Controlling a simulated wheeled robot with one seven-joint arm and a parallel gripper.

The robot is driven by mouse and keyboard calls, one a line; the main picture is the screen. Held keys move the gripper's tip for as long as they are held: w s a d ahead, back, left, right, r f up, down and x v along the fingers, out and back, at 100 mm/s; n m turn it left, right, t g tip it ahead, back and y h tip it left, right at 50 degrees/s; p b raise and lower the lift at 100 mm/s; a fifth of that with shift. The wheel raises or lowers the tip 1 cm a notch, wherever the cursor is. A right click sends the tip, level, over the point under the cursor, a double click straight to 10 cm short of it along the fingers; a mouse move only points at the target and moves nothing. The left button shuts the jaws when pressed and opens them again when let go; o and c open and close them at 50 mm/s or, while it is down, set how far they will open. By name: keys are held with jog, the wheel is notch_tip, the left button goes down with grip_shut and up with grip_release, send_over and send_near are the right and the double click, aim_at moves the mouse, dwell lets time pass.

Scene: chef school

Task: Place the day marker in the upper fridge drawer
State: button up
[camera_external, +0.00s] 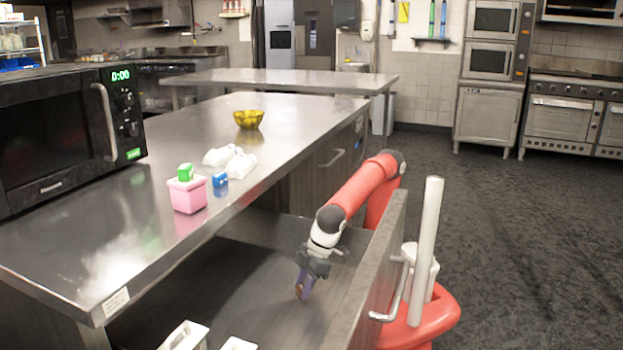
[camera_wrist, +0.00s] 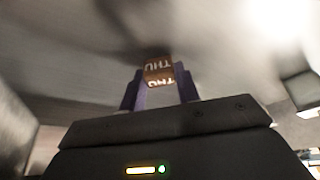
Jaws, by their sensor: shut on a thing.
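The day marker is a small brown block with white "THU" lettering (camera_wrist: 158,72), seen in the wrist view between my purple fingertips. In the external view it is a tiny brown spot (camera_external: 299,291) at the tip of my gripper (camera_external: 302,288). My gripper is shut on it and points down inside the open drawer (camera_external: 378,275), behind its front panel. The drawer's grey metal floor (camera_external: 245,268) lies below. I cannot tell whether the marker touches the floor.
White objects (camera_external: 185,336) lie at the drawer's near end. On the steel counter (camera_external: 110,225) stand a pink box (camera_external: 187,197) with a green block (camera_external: 185,172), a blue block (camera_external: 220,180), white items (camera_external: 240,166), a yellow bowl (camera_external: 249,119) and a black microwave (camera_external: 50,135). The drawer's middle is clear.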

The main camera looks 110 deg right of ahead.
jog(key=shift+f, duration=0.35)
jog(key=o, duration=0.5)
jog(key=shift+f, duration=0.1)
jog(key=o, duration=0.5)
jog(key=shift+c, duration=0.2)
jog(key=p+v, duration=0.3)
jog(key=v, duration=0.9)
jog(key=shift+r, duration=0.25)
jog(key=shift+f, duration=0.15)
